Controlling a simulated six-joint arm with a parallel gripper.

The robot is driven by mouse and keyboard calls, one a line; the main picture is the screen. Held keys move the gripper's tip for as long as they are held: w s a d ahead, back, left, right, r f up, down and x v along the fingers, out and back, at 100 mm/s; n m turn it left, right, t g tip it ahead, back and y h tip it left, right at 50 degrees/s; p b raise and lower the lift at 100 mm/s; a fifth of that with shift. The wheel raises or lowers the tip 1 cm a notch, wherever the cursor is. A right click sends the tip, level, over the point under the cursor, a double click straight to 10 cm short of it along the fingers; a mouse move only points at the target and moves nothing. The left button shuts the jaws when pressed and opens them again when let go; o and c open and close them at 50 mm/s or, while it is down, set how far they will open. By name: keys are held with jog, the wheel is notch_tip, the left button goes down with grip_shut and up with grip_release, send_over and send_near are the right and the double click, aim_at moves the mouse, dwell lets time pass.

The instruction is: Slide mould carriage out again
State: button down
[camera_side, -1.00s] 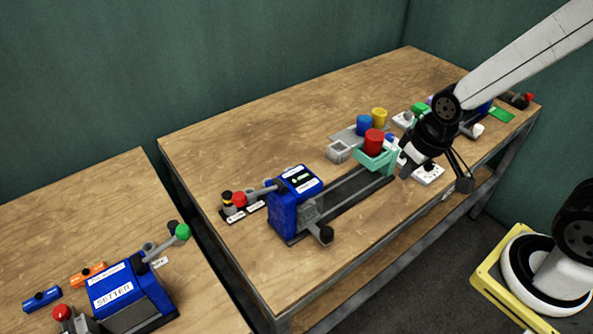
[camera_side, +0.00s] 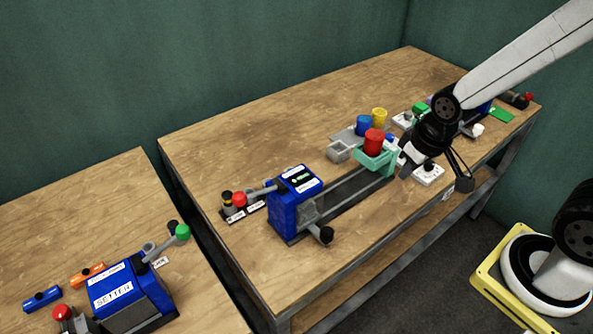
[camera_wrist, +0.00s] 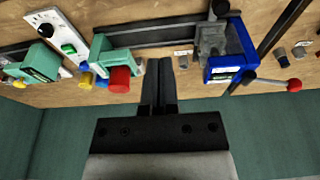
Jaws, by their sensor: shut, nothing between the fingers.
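The mint-green mould carriage (camera_side: 377,163) sits at the right end of its dark rail (camera_side: 347,193), out from the blue press (camera_side: 295,207), with a red cylinder (camera_side: 375,142) on it. In the wrist view, the carriage (camera_wrist: 117,57) is left of my gripper (camera_wrist: 158,61), and the press (camera_wrist: 230,50) is at the right. My gripper's dark fingers are together with nothing between them. In the side view, my gripper is just right of the carriage, its fingertips partly hidden. I cannot tell whether it touches the carriage.
A blue cup (camera_side: 364,125) and a yellow cup (camera_side: 379,117) stand behind the carriage near a grey block (camera_side: 339,151). A white switch panel (camera_side: 429,174) is at the right. A red-knobbed lever (camera_side: 239,200) sticks out left of the press. The table's back left is clear.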

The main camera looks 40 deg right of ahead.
jog(key=c, duration=1.3)
grip_release()
jog(key=o, duration=0.7)
jog(key=shift+w+a, duration=0.1)
jog(key=o, duration=0.4)
jog(key=shift+w+a+f+n, duration=0.1)
jog(key=shift+w+n, duration=0.05)
jog(key=shift+n, duration=0.15)
jog(key=shift+c, duration=0.2)
jog(key=w+a+f+n, duration=0.1)
jog(key=n, duration=0.1)
jog(key=w+a+f+n+g, duration=0.1)
jog(key=w+a+f+n, duration=0.2)
jog(key=w+a+n, duration=0.1)
jog(key=n, duration=0.1)
jog(key=shift+a+f, duration=0.2)
jog(key=shift+f, duration=0.15)
jog(key=n+g, duration=0.1)
jog(key=n, duration=0.5)
send_over(327, 231)
jog(key=f, duration=0.5)
jog(key=shift+s+d+f, duration=0.1)
jog(key=shift+d+f, duration=0.2)
jog(key=shift+d, duration=0.05)
jog(key=shift+a+f+n+g, duration=0.3)
jog(key=shift+a+f+n, duration=0.15)
jog(key=shift+n, duration=0.25)
jog(key=shift+d+f, duration=0.1)
jog(key=shift+f, duration=3.8)
